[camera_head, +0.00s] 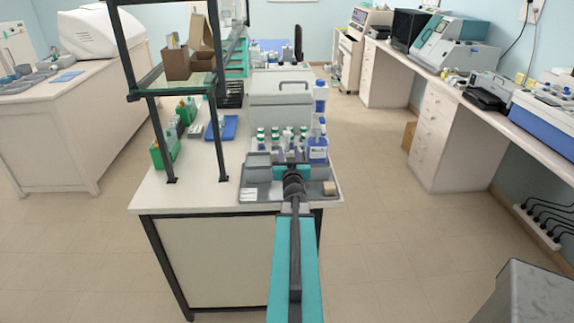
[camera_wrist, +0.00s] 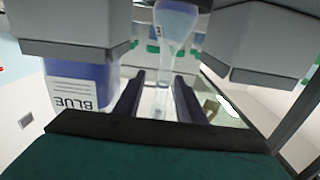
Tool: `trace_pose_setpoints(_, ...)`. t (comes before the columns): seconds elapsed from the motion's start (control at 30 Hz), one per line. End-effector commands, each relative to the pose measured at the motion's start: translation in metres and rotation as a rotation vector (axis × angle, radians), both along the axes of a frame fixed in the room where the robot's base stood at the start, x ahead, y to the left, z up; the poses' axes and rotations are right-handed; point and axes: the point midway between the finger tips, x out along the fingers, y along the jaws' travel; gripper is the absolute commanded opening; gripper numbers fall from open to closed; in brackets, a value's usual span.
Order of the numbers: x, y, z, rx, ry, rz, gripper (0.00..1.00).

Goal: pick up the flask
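In the wrist view, which is upside down, a clear flask (camera_wrist: 176,22) holds pale blue liquid; its narrow neck hangs down the picture. My gripper (camera_wrist: 160,76) has two dark fingers, one on each side of the neck, with a visible gap, so it looks open. I cannot tell whether either finger touches the glass. In the head view my gripper (camera_head: 290,158) is over the grey tray at the front of the bench. The flask cannot be made out there among the bottles and my gripper.
A blue-labelled bottle (camera_wrist: 82,88) stands close beside my gripper; the head view also shows it (camera_head: 318,150). Several green-capped bottles (camera_head: 276,137) stand just behind. The grey tray (camera_head: 262,200) holds small items. A dark-framed shelf (camera_head: 134,65) rises at left.

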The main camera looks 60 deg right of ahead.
Motion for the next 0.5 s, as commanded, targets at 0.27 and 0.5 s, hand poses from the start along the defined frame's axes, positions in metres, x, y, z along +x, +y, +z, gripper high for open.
trace_pose_setpoints(0.27, 0.005, -0.006, 0.000, 0.001, -0.002, 0.000, 0.37)
trace_pose_setpoints(0.5, 0.019, -0.019, -0.001, 0.001, -0.001, 0.001, 0.37)
